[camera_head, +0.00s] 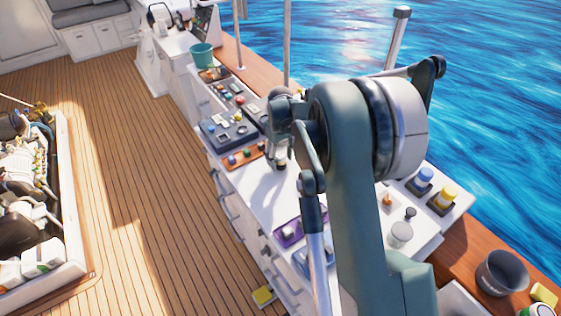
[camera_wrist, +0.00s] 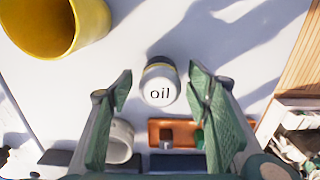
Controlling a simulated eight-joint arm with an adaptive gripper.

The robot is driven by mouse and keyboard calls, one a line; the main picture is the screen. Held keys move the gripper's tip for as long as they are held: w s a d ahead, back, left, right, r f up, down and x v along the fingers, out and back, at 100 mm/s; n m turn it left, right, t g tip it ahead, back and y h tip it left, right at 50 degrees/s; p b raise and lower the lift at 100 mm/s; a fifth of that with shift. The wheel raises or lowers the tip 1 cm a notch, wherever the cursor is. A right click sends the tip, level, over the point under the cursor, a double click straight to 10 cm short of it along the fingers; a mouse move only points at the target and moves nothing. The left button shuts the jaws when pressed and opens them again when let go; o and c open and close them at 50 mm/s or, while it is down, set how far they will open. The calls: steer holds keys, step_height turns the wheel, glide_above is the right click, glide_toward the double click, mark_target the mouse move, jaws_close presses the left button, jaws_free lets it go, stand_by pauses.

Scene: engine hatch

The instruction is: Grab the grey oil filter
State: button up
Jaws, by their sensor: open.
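The oil filter (camera_wrist: 159,86) is a small light-grey can with "oil" on its side and a yellowish band near its top. In the wrist view it stands on the white counter between the two green fingertips of my gripper (camera_wrist: 160,76). The fingers are open, with a visible gap on each side of the can, and hold nothing. In the head view my gripper (camera_head: 281,157) is over the white counter, partly hidden by my arm.
A yellow cup (camera_wrist: 56,24) lies at the upper left of the wrist view. A pale round container (camera_wrist: 120,140) sits by the left finger. An orange tray (camera_wrist: 172,127) with small parts is below the filter; it also shows in the head view (camera_head: 233,161). The engine hatch (camera_head: 72,215) is left.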

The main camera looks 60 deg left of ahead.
mark_target(280, 155)
stand_by(0.4)
steer(key=c, duration=1.1)
steer(key=shift+r, duration=0.1)
steer(key=shift+r, duration=4.95)
